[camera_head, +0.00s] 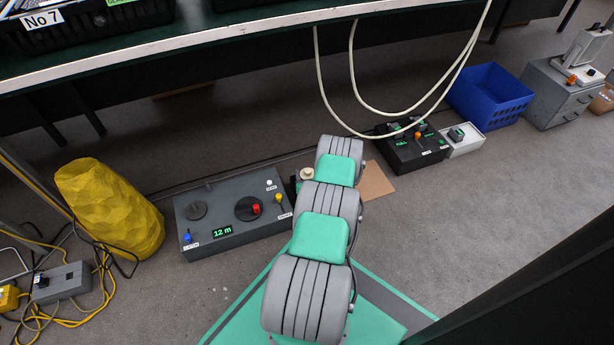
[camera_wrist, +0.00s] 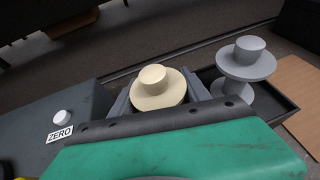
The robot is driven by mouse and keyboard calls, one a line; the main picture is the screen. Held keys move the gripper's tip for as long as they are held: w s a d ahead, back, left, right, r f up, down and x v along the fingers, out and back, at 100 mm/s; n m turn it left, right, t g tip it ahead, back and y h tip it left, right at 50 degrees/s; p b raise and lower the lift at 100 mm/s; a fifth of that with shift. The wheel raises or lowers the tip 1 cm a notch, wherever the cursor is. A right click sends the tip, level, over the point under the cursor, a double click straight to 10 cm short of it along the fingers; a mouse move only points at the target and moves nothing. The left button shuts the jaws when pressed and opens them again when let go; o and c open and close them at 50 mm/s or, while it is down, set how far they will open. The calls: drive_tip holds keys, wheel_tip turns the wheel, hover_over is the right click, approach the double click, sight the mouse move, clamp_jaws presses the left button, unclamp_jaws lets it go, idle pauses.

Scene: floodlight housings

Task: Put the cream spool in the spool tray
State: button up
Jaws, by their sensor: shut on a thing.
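The cream spool (camera_wrist: 158,88) sits between the fingers of my gripper (camera_wrist: 160,98) in the wrist view, its round top and wide flange facing up. My gripper is shut on it. The spool also shows in the head view (camera_head: 306,173), just left of my arm. A dark spool tray (camera_wrist: 287,107) lies to the right of the cream spool in the wrist view, with a grey spool (camera_wrist: 246,64) standing upright in it. My gripper hides the tray's left part. I cannot tell whether the cream spool is above the tray floor or touching it.
A grey control box (camera_head: 232,215) with knobs and a "12 m" display stands left of my arm. A brown board (camera_head: 375,183) lies right of it. A black switch box (camera_head: 413,150) and a blue crate (camera_head: 490,97) stand further right. Pale cables (camera_head: 352,75) hang behind.

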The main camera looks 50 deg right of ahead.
drive_tip(key=o, duration=1.4)
drive_tip(key=shift+f, duration=0.1)
drive_tip(key=shift+o, duration=0.2)
drive_tip(key=p+v, duration=0.1)
drive_tip(key=v, duration=0.1)
drive_tip(key=p+v, duration=0.1)
drive_tip(key=v, duration=0.2)
drive_tip(key=p+v, duration=0.1)
drive_tip(key=v, duration=0.1)
drive_tip(key=shift+s+a+r+p, duration=0.1)
drive_tip(key=shift+s+r+p, duration=0.1)
drive_tip(key=shift+r+p, duration=0.2)
drive_tip(key=shift+f, duration=0.1)
